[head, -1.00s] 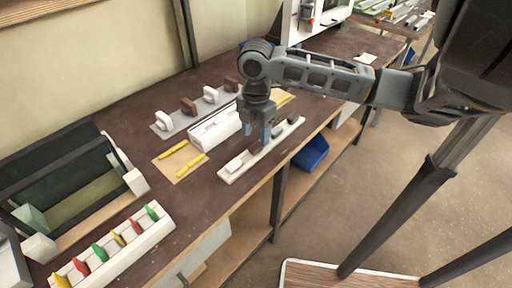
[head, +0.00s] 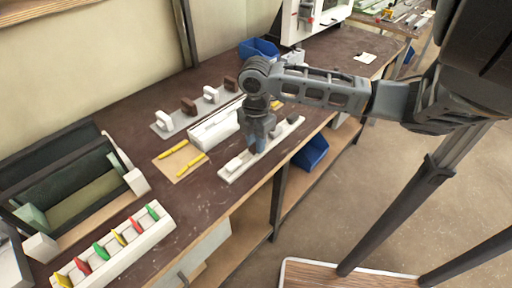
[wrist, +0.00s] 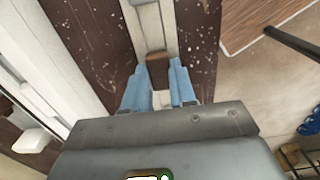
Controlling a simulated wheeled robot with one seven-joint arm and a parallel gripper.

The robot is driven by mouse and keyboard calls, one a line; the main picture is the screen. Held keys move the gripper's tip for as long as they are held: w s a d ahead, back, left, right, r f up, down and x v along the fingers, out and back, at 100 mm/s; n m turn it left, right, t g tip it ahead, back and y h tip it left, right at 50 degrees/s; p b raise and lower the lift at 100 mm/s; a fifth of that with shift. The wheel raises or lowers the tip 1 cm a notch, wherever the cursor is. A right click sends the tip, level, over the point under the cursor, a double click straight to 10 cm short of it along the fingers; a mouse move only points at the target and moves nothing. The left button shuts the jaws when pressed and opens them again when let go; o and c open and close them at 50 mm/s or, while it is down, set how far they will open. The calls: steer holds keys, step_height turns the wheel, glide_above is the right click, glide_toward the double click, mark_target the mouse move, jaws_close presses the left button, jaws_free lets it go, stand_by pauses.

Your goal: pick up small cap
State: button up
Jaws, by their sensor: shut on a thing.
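The small cap (wrist: 157,70) appears in the wrist view as a brown block between my blue fingertips. My gripper (head: 257,147) points down over the long white tray (head: 233,176) near the bench's front edge and is shut on the cap. In the wrist view the gripper (wrist: 159,72) has one finger on each side of the cap, and the tray runs away beyond it. In the head view the fingers hide the cap. I cannot tell whether it still touches the tray.
A light grey piece (head: 234,165) and a dark piece (head: 293,121) lie on the tray on either side of my gripper. A white rail block (head: 212,133) stands behind. Yellow pieces (head: 172,148) lie on a tan mat to the left.

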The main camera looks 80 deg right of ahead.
jaws_close()
steer(key=shift+r, duration=0.1)
